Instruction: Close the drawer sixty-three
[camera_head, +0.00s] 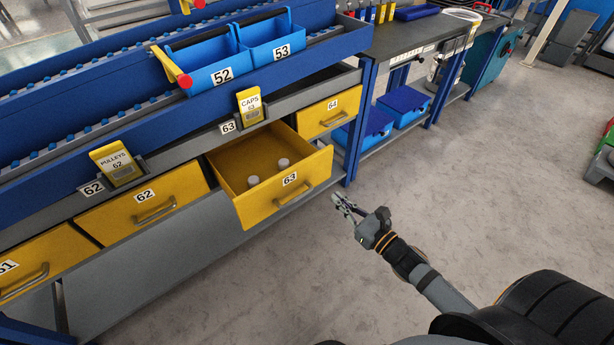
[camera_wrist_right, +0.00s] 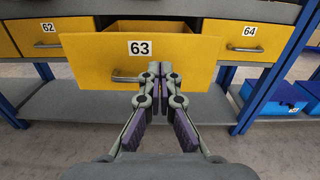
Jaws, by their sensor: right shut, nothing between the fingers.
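The yellow drawer 63 (camera_head: 292,198) stands pulled out of the blue rack, with two small pale caps (camera_head: 253,181) inside. Its grey handle (camera_head: 297,194) is on the front face. My right gripper (camera_head: 337,199) is to the right of the drawer front, shut and empty. In the right wrist view, the drawer 63 front (camera_wrist_right: 105,60) faces me, and the shut fingertips (camera_wrist_right: 161,70) overlap its lower middle, covering part of the handle. I cannot tell whether they touch it. My left gripper is not in view.
Yellow drawers 62 (camera_head: 150,205) and 64 (camera_head: 325,116) sit shut on either side. Blue bins 52 (camera_head: 205,66) and 53 (camera_head: 272,40) rest above. Blue boxes (camera_head: 404,101) stand under the neighbouring bench. Grey floor to the right is free.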

